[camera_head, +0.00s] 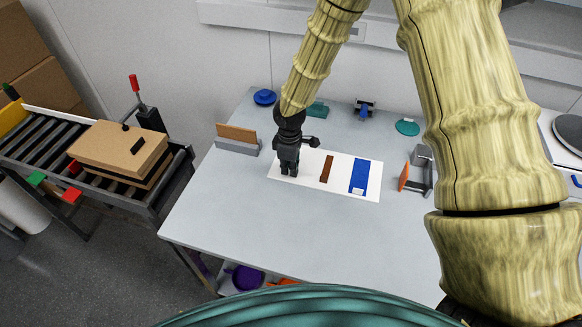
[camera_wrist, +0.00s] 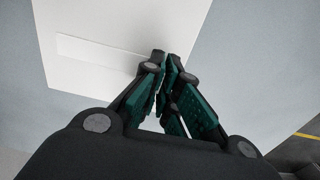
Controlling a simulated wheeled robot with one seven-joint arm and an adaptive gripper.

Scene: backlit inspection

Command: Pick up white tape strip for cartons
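The white tape strip (camera_wrist: 95,51) shows in the wrist view as a faint pale band lying on a white sheet (camera_wrist: 75,15). Its near end reaches my fingertips, which hide that end. In the head view I cannot make it out against the white sheet (camera_head: 342,163). My gripper (camera_wrist: 165,62) has its green-padded fingers drawn together at the tips. I cannot tell whether the strip's end is between them. In the head view my gripper (camera_head: 289,170) points down at the left part of the sheet.
A grey holder with a brown board (camera_head: 237,138) stands left; an orange-and-grey holder (camera_head: 418,172) stands right. The table's front (camera_head: 280,230) is clear. A carton (camera_head: 118,147) sits on the roller conveyor.

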